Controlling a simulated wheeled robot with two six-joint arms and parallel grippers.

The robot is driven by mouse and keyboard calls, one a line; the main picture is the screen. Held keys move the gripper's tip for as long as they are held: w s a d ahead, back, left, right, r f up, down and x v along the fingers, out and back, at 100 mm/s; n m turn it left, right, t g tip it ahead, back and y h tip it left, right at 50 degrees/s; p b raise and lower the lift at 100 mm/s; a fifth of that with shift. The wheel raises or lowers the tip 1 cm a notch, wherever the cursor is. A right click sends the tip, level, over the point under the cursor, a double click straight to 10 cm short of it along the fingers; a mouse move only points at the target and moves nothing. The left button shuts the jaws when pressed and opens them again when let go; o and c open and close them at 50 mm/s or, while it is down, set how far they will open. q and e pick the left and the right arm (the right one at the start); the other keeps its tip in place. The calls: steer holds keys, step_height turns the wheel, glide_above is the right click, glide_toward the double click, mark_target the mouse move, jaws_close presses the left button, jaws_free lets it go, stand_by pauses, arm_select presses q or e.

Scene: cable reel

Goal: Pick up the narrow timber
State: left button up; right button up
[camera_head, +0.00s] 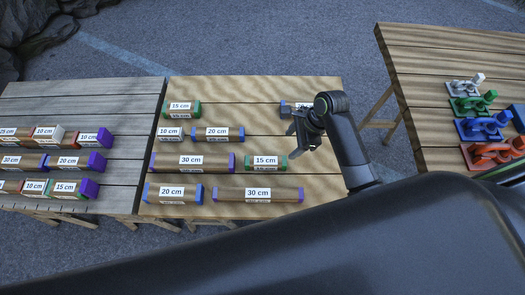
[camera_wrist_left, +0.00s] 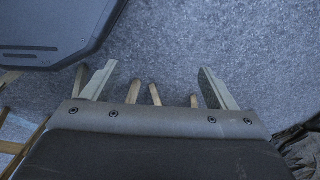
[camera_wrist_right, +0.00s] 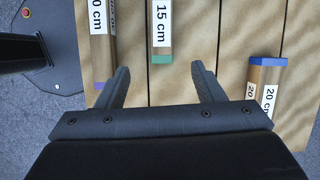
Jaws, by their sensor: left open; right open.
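Labelled timbers lie in rows on the middle table. A slim 15 cm timber with green ends (camera_head: 266,162) also shows in the right wrist view (camera_wrist_right: 162,28), where it looks narrower than its neighbours. Another green-ended 15 cm timber (camera_head: 181,109) lies at the back left. My right gripper (camera_head: 296,142) is open and empty above the table's right part; in its wrist view (camera_wrist_right: 162,78) the green end is just beyond the fingertips, between them. My left gripper (camera_wrist_left: 157,76) is open and empty over grey floor, outside the head view.
A blue-ended timber (camera_head: 287,108), partly hidden by my right arm, lies behind the gripper. A purple-ended 30 cm timber (camera_head: 258,194) lies in front. The left table (camera_head: 120,95) holds more timbers; the right table (camera_head: 425,55) holds coloured fixtures.

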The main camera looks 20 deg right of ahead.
steer(key=r, duration=0.1)
steer(key=m+b, duration=0.1)
glide_toward(266, 160)
steer(key=x, duration=0.5)
steer(key=shift+d+f, duration=0.2)
steer(key=shift+f, duration=0.05)
steer(key=shift+a+x, duration=0.2)
steer(key=shift+x, duration=2.45)
steer(key=shift+s+r, duration=0.1)
steer(key=shift+c, duration=0.4)
steer(key=c, duration=1)
steer(key=shift+c, duration=0.2)
